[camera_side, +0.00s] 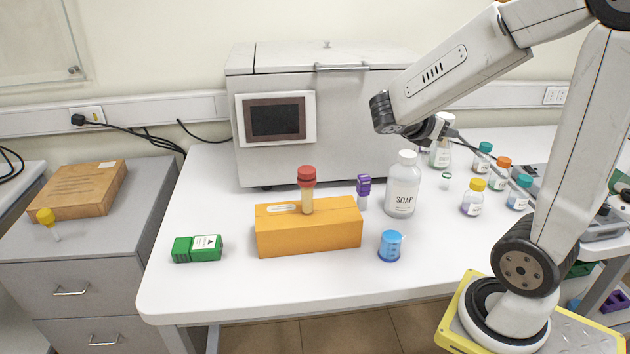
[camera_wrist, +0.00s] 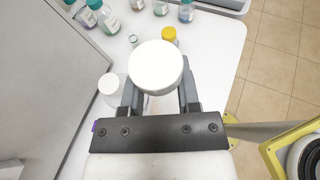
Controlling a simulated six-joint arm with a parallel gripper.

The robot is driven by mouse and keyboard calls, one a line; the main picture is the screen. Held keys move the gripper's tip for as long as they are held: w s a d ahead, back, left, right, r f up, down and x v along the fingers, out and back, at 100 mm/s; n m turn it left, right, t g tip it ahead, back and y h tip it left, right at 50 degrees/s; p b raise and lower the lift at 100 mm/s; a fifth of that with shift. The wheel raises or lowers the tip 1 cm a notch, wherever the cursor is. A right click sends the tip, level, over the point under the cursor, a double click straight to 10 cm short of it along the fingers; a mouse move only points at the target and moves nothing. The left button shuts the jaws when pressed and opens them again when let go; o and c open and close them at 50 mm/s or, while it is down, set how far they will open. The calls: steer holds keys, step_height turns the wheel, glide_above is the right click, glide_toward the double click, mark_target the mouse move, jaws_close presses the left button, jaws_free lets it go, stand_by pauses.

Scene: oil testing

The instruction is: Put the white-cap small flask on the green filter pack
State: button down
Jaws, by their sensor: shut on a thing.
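The white-cap small flask (camera_side: 440,155) is at the back right of the table in the side view, partly hidden by my gripper (camera_side: 441,132). In the wrist view its round white cap (camera_wrist: 155,66) fills the space between the fingers of my gripper (camera_wrist: 159,96), which is shut on the flask. I cannot tell whether the flask's base touches the table. The green filter pack (camera_side: 197,248), a small green box with a white label, lies at the table's front left, far from my gripper. It is not in the wrist view.
An orange block (camera_side: 308,229) with a red-capped tube (camera_side: 307,190) sits right of the green pack. Several capped bottles stand at right. A large grey machine (camera_side: 300,145) is behind.

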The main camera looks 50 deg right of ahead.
steer(key=w+a+n+t, duration=0.9)
steer(key=w+a, duration=0.6)
steer(key=w, duration=0.4)
steer(key=w+a+n+t+y, duration=0.2)
steer(key=w+a+n+t, duration=0.1)
steer(key=a, duration=0.6)
steer(key=w+a+n+t+y, duration=0.2)
steer(key=w+a+n+t, duration=0.1)
steer(key=a, duration=0.6)
steer(key=shift+t, duration=0.3)
steer(key=f, duration=0.5)
steer(key=shift+a+f, duration=0.1)
steer(key=shift+a, duration=0.1)
steer(key=shift+w, duration=0.15)
steer(key=w+a+f, duration=0.2)
steer(key=w+f, duration=0.7)
steer(key=w, duration=0.4)
steer(key=shift+a+f, duration=0.15)
steer(key=shift+a, duration=0.1)
